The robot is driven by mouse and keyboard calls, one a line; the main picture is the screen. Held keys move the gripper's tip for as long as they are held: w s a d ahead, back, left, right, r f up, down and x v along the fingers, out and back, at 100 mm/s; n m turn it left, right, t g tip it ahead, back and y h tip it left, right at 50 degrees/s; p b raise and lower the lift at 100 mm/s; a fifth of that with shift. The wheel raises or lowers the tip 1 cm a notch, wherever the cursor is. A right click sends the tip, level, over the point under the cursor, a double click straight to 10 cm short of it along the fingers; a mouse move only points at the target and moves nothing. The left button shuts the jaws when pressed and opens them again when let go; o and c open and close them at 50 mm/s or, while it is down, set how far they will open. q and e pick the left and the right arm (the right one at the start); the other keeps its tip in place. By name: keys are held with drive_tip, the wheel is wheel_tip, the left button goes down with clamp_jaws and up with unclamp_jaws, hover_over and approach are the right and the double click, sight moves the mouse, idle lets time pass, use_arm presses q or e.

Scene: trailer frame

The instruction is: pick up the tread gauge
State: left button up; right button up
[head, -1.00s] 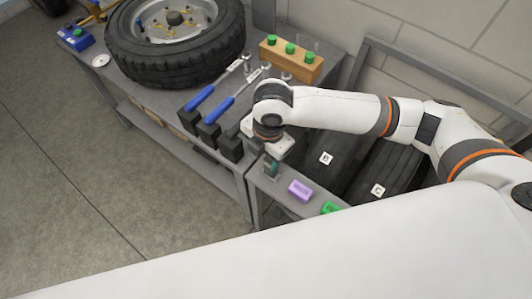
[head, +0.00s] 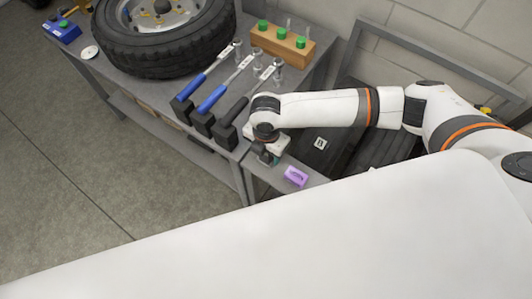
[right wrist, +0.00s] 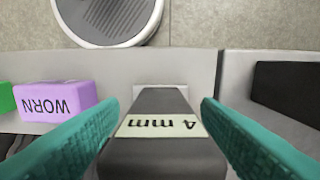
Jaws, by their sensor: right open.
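The tread gauge (right wrist: 160,125) is a dark grey block with a pale label reading "4 mm", seen in the right wrist view. It stands between the two teal fingers of my right gripper (right wrist: 160,112), with a visible gap to each fingertip. My right gripper is open. In the head view my right gripper (head: 268,157) points down at the narrow grey shelf, left of the purple block; the gauge is hidden there by the hand. My left gripper is not in view.
A purple block (head: 296,177) marked "WORN" lies close by on the shelf; part of a green block (right wrist: 6,98) shows beyond it. Black holders with wrenches (head: 222,93), a wooden block (head: 283,43) and a tyre (head: 165,50) occupy the adjoining bench.

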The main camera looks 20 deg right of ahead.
drive_tip(key=shift+f, duration=0.8)
drive_tip(key=c, duration=1.1)
drive_tip(key=shift+r, duration=0.1)
drive_tip(key=shift+c, duration=0.2)
